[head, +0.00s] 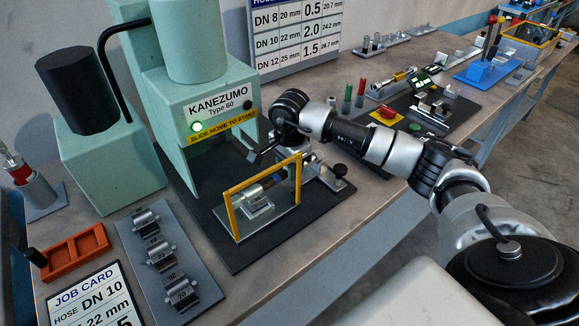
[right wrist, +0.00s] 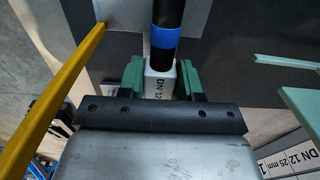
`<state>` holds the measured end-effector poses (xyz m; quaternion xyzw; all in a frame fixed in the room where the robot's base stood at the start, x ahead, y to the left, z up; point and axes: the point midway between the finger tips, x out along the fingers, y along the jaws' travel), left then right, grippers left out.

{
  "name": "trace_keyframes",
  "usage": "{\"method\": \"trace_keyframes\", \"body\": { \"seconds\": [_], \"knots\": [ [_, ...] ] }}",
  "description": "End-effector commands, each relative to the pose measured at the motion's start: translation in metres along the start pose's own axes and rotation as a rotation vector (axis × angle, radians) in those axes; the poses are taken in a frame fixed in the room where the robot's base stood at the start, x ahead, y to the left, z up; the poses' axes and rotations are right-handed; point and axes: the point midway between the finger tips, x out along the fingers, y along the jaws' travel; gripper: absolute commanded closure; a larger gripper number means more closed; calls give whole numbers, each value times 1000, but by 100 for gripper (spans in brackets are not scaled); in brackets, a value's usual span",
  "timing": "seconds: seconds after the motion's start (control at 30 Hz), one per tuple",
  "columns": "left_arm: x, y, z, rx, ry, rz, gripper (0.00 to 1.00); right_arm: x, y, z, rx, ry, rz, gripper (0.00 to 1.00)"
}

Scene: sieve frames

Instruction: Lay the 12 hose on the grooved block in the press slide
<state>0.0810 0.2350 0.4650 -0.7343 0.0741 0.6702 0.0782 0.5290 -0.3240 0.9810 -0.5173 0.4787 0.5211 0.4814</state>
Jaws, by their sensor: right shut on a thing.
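The press (head: 215,120) has a lit green lamp and stands at the back. In front of it the slide carries a grooved block (head: 258,209) behind a clear guard with a yellow frame (head: 234,217). The black hose with a blue band shows through the guard, just above the block; I cannot tell whether it touches. In the right wrist view the hose (right wrist: 165,38) has a white end tag reading DN 12. My right gripper (right wrist: 160,74) is shut on this tag, its green pads on both sides. In the head view the guard partly hides the fingers. My left gripper is out of view.
A grey rack (head: 140,250) with several numbered dies, an orange tray (head: 75,252) and a job card (head: 92,300) reading DN 10 are at the left. A black knob (head: 340,170) is right of the guard. Tools and a blue fixture (head: 487,72) stand further right.

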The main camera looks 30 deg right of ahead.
Motion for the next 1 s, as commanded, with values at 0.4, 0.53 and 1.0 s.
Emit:
{"method": "trace_keyframes", "body": {
  "seconds": [0.4,0.53,1.0],
  "knots": [
    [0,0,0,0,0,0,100,0,0,0,0,0,-1,36],
    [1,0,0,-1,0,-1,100,-1,0,0,0,0,0,36],
    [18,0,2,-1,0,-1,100,-81,-1,0,0,1,-6,36]
  ]
}}
